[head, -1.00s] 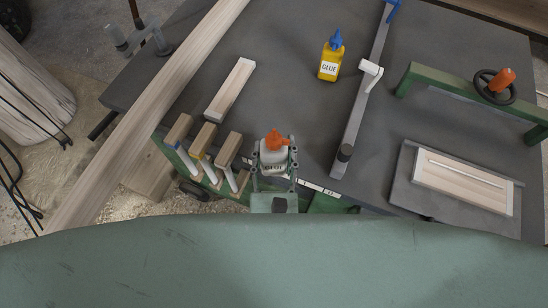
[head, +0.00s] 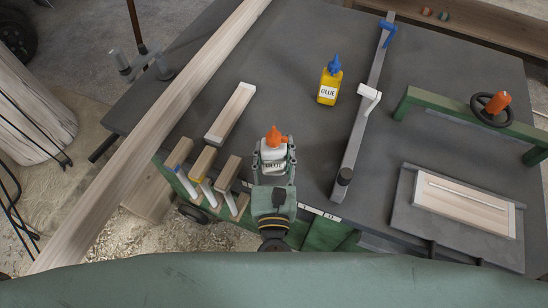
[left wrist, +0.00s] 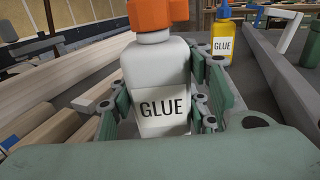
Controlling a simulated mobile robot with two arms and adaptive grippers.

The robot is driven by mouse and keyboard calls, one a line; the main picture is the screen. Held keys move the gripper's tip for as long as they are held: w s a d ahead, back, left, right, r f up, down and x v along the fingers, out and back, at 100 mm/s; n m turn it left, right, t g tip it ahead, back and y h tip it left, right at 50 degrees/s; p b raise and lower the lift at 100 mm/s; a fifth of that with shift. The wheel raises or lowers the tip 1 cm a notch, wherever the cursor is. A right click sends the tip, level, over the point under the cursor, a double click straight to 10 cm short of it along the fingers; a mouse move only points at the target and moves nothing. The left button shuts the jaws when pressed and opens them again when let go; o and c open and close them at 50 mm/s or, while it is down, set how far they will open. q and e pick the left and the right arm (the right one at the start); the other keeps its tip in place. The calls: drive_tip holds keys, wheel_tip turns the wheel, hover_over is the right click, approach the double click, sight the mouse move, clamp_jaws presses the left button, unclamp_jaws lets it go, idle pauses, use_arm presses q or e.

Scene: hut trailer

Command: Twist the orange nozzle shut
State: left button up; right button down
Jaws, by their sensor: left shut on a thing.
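The white glue bottle (head: 273,156) with its orange nozzle (head: 274,134) is upright at the table's near edge in the head view. My left gripper (head: 274,152) is shut around the bottle's body, one finger on each side, below the nozzle. In the left wrist view the bottle (left wrist: 158,75) stands between the finger pads, its GLUE label facing me. The orange nozzle (left wrist: 157,15) is cut off by the top edge there. The bottle's base is hidden, so I cannot tell whether it touches the table. My right gripper is not in view.
A yellow glue bottle with a blue tip (head: 329,85) stands behind, beside a metal bar clamp (head: 362,120). A wood block (head: 231,113) and wooden-handled tools (head: 203,162) are at the left. A framed panel (head: 463,203) lies right. The tabletop's middle is clear.

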use_arm(q)
drive_tip(key=shift+w+f, duration=0.15)
drive_tip(key=shift+w, duration=1.25)
drive_tip(key=shift+w+f, duration=0.2)
drive_tip(key=shift+w, duration=1.2)
drive_tip(key=shift+w+f, duration=0.15)
drive_tip(key=shift+w, duration=1.25)
drive_tip(key=shift+f, duration=0.15)
drive_tip(key=shift+f, duration=0.2)
drive_tip(key=shift+f, duration=0.25)
